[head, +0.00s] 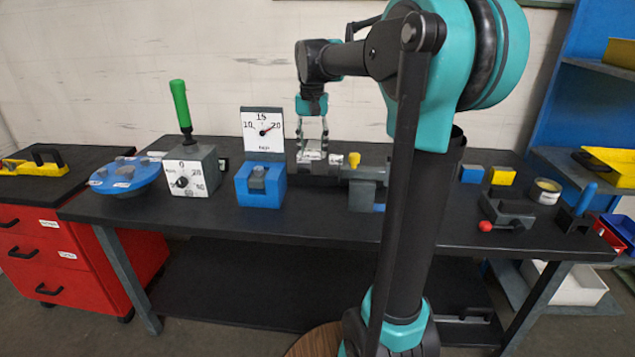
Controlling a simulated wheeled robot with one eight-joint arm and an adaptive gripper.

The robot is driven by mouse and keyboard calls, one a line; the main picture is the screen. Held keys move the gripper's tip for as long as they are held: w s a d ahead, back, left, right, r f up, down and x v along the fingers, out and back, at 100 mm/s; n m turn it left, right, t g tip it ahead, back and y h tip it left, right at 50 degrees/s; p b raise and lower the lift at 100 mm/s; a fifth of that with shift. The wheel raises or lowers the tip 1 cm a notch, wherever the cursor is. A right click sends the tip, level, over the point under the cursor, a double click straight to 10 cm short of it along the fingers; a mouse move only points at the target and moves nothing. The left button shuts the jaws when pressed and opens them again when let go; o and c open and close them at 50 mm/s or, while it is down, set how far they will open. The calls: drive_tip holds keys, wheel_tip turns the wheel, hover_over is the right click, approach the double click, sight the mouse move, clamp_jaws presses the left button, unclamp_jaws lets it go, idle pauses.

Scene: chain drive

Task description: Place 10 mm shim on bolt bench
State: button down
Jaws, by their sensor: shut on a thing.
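My gripper (312,150) points down over the middle of the dark bench (230,217), just right of the blue block with the gauge. Its fingers are shut on a small silvery-grey piece (313,156), mostly hidden between the fingertips. I cannot tell from its size or any label whether this is the 10 mm shim. The piece is close to a grey fixture with a yellow knob (354,160); I cannot tell if they touch. No other thing can be clearly named as the shim.
A grey box with a green lever (181,105) and a blue disc (124,176) stand left. A blue block (471,173), a yellow block (502,176), a round tin (545,191) and a vise with a red knob (507,212) stand right. My arm hides part of the bench.

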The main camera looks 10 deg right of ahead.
sight(313, 212)
wheel_tip(313, 212, down, 19)
drive_tip(key=shift+f, duration=0.1)
idle(0.4)
drive_tip(key=c, duration=0.9)
unclamp_jaws()
drive_tip(key=shift+o, duration=0.2)
wheel_tip(313, 212, up, 12)
